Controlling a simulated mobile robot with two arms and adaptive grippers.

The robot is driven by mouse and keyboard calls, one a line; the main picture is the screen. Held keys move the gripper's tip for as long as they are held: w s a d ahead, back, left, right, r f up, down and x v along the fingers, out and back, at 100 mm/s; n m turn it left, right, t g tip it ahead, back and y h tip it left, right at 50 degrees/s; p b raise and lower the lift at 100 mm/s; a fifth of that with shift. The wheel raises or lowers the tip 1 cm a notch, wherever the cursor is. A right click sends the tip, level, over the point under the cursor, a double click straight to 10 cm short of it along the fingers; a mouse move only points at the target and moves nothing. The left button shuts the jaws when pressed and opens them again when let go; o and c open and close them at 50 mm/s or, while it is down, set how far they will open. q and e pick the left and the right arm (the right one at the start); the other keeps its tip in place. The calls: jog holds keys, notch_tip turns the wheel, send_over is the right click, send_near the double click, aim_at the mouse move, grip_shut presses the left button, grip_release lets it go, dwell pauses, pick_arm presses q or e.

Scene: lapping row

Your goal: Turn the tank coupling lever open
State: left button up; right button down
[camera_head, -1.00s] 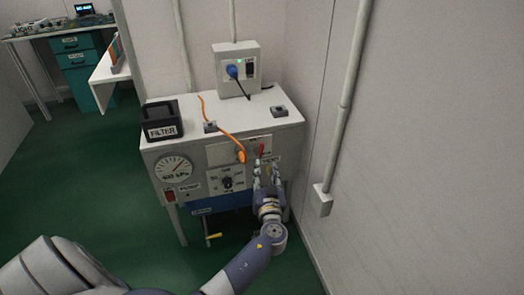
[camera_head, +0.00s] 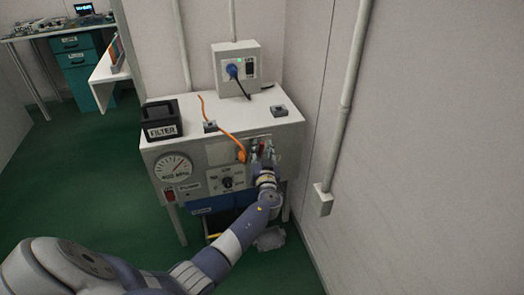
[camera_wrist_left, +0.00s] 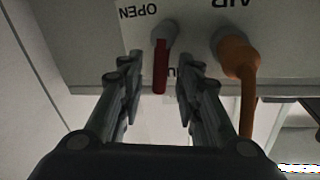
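The tank coupling lever is a small red lever (camera_wrist_left: 161,66) on the front panel of the machine (camera_head: 196,152). In the left wrist view it hangs from a grey round fitting near an upside-down OPEN label (camera_wrist_left: 138,13). My left gripper (camera_head: 263,147) is at the panel's right part and mostly hides the lever in the head view. In the left wrist view the left gripper (camera_wrist_left: 156,75) is open, with one finger on each side of the lever and gaps between. An orange hose plug (camera_wrist_left: 236,62) sits beside the lever. My right gripper is not in view.
A black FILTER box (camera_head: 162,118) stands on the machine top. The orange hose (camera_head: 226,133) runs down the front close to my left gripper. A wall box with a blue plug (camera_head: 235,70) is behind. The wall with a pipe (camera_head: 347,105) bounds the right.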

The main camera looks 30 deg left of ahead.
pick_arm(q)
jog(key=shift+c, duration=0.6)
grip_shut()
